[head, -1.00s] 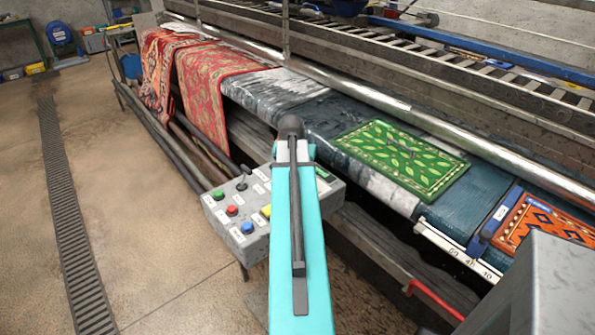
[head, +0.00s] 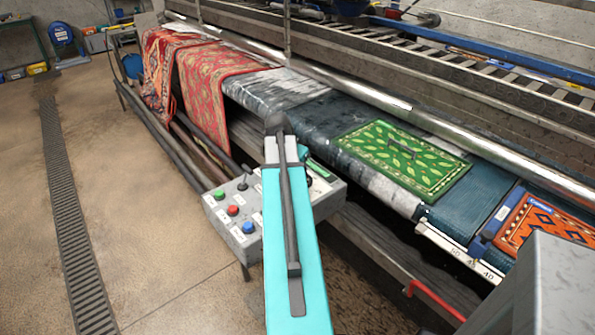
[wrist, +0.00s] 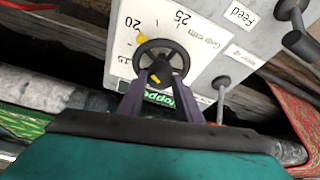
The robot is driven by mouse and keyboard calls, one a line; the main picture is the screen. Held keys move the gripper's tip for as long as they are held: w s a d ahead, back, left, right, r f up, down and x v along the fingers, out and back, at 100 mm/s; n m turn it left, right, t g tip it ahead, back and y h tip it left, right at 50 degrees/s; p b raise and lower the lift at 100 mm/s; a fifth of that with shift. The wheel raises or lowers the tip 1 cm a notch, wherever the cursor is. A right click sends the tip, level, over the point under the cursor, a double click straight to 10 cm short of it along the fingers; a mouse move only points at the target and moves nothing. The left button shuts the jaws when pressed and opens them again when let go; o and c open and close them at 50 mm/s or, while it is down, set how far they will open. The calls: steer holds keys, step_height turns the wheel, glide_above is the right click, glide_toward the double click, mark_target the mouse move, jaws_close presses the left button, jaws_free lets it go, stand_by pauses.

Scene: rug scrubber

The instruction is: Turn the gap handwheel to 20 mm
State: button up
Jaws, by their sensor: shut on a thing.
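The gap handwheel (wrist: 162,47) is a black spoked wheel on a white dial plate (wrist: 202,62) labelled Gap mm, in the wrist view. The plate carries the numbers 15, 20 and 25. A yellow pointer (wrist: 140,38) shows at the wheel's upper left rim, beside the 20; exact alignment is hard to judge. In the head view my teal arm hides the wheel and gripper.
The grey control box (head: 222,222) has green, red and blue buttons and a lever. A green rug (head: 400,160) lies on the belt behind. Open floor (head: 140,200) lies left.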

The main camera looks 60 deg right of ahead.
steer(key=shift+a, duration=0.1)
steer(key=o, duration=1)
steer(key=shift+r, duration=0.1)
steer(key=shift+b+v, duration=1)
steer(key=shift+v, duration=5.75)
steer(key=shift+s+r, duration=0.1)
